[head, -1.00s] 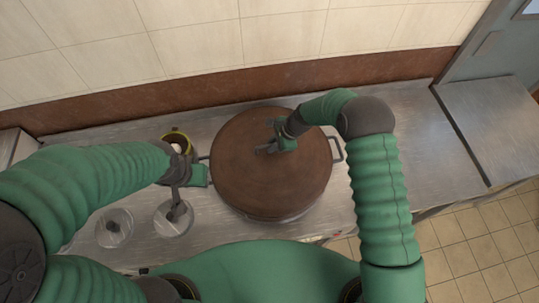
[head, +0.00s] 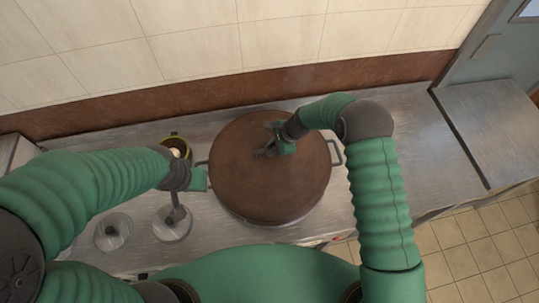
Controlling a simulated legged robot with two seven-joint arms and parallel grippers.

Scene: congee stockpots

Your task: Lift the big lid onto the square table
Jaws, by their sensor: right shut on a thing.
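The big lid (head: 240,190) is a broad brown disc lying over a large round stockpot (head: 283,223) on the steel counter. My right gripper (head: 266,152) is shut on the lid's handle, near the lid's middle; the handle is mostly hidden by the fingers. I cannot tell if the lid is clear of the pot's rim. My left gripper (head: 190,187) is beside the pot's left edge, above a small round lid (head: 172,226); I cannot tell if its fingers are open. A separate steel table (head: 490,120) at the far right may be the square table.
A small pot with a yellowish rim (head: 176,138) stands behind my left gripper, partly hidden. Another small round lid (head: 112,232) lies at the lower left. The pot's side handle (head: 337,152) sticks out right. The counter right of my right arm and the right table are bare.

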